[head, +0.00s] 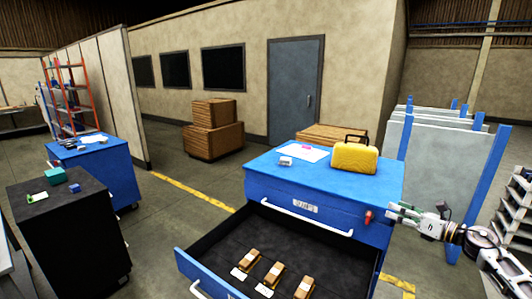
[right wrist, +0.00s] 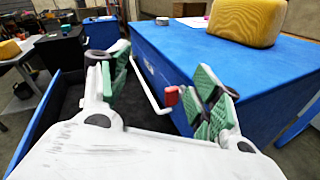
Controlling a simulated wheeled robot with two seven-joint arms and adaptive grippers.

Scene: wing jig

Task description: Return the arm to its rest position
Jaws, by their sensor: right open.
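My right gripper (head: 392,213) is at the right side of the blue tool cabinet (head: 270,187) in the head view, near a red tag or lock (head: 368,216) on the cabinet's front corner. In the right wrist view its green-padded fingers (right wrist: 160,88) are spread apart with nothing between them. The red piece (right wrist: 171,96) shows beyond the fingers, and I cannot tell whether a finger touches it. My left gripper is not in view.
A yellow case (head: 354,157), a paper sheet (head: 301,152) and a small grey item (head: 286,161) are on the cabinet top. A black cabinet (head: 75,240) and another blue cabinet (head: 103,170) stand left. Grey panels in a blue rack (head: 432,165) and white shelving (head: 515,215) stand right.

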